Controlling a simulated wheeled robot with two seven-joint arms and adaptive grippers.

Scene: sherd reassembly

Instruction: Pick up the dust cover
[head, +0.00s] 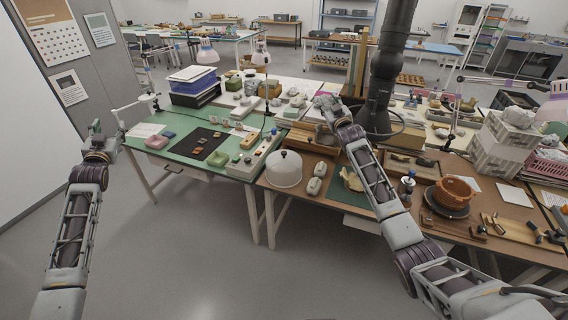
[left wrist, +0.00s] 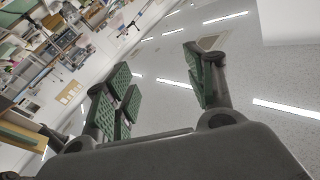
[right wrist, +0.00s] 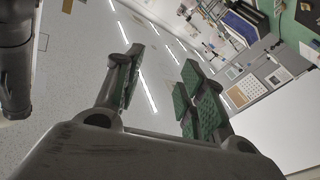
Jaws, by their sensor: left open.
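The dust cover looks to be the pale, round dome with a small dark knob (head: 284,169). It stands upright on the brown table near its front left corner, beside the green table. My left gripper (head: 97,132) is raised off the left end of the green table, well away from the dome. Its fingers stand apart and empty in the left wrist view (left wrist: 162,85). My right gripper (head: 325,104) is above the tables, behind and right of the dome. Its fingers stand apart with nothing between them in the right wrist view (right wrist: 157,88). Neither wrist view clearly shows the dome.
A power strip (head: 252,153) lies left of the dome, and two grey rounded objects (head: 317,178) lie to its right. A long wooden box (head: 307,140) stands behind it. A terracotta bowl (head: 454,190) stands further right. The floor in front (head: 190,250) is clear.

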